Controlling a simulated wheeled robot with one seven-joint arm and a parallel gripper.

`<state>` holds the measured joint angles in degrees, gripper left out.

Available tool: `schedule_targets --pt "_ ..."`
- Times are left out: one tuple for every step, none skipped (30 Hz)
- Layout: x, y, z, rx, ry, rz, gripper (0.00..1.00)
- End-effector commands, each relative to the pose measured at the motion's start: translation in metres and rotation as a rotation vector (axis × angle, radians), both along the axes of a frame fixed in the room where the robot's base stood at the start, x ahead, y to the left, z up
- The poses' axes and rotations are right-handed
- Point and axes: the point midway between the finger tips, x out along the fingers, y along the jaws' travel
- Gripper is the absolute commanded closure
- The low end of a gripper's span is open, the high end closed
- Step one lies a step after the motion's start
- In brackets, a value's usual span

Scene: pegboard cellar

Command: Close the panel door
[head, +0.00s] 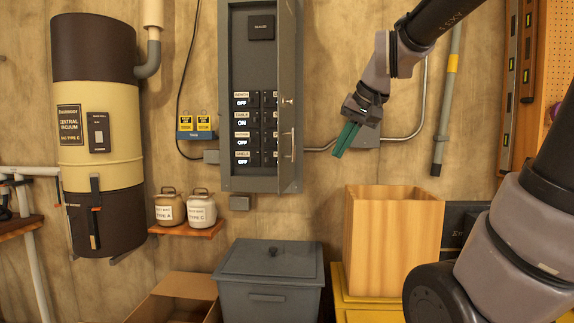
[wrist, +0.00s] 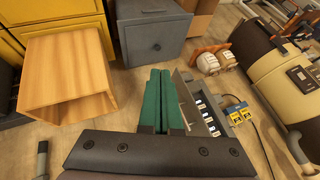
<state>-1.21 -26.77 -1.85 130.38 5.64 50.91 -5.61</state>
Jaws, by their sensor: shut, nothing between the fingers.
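The grey electrical panel (head: 240,60) is on the wall in the head view. Its door (head: 290,75) stands open at the right side, seen nearly edge-on, with a handle and a small latch on it. Breaker switches with ON and OFF labels show inside. My gripper (head: 341,153) is to the right of the door, apart from it, with its green fingers together and empty, pointing down and left. In the wrist view the gripper (wrist: 160,75) is in front, and the panel door (wrist: 188,98) shows just right of the fingers, with part of the panel hidden.
A wooden box (head: 385,240) stands on yellow drawers below my gripper. A lidded grey bin (head: 268,285) is under the panel. A vacuum canister (head: 97,130) and a shelf with two jars (head: 187,229) are at left. A pipe (head: 403,138) runs along the wall behind my gripper.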

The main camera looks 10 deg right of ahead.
Motion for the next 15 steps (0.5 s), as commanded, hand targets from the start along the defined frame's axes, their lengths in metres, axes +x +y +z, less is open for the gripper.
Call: schedule_targets --pt "0.027 0.002 0.002 0.008 0.010 0.009 1.00" --pt "0.043 0.002 0.004 0.012 0.011 0.015 1.00" --pt "0.063 0.003 0.005 0.017 0.012 0.022 1.00" --pt "0.079 0.004 0.005 0.020 0.012 0.027 1.00" --pt "0.094 0.005 0.004 0.024 0.014 0.033 1.00" --pt "0.114 0.006 0.003 0.027 0.015 0.039 1.00" --pt "0.129 0.007 0.001 0.029 0.014 0.044 1.00" --pt "0.142 0.007 -0.001 0.031 0.015 0.048 1.00" --pt "0.159 0.008 -0.004 0.033 0.015 0.053 1.00" --pt "0.171 0.008 -0.007 0.033 0.016 0.056 1.00" --pt "0.181 0.009 -0.010 0.034 0.016 0.059 1.00" --pt "0.193 0.009 -0.013 0.035 0.015 0.062 1.00" --pt "0.201 0.010 -0.015 0.035 0.015 0.065 1.00" --pt "0.207 0.010 -0.018 0.036 0.015 0.066 1.00" --pt "0.215 0.011 -0.020 0.036 0.014 0.069 1.00"
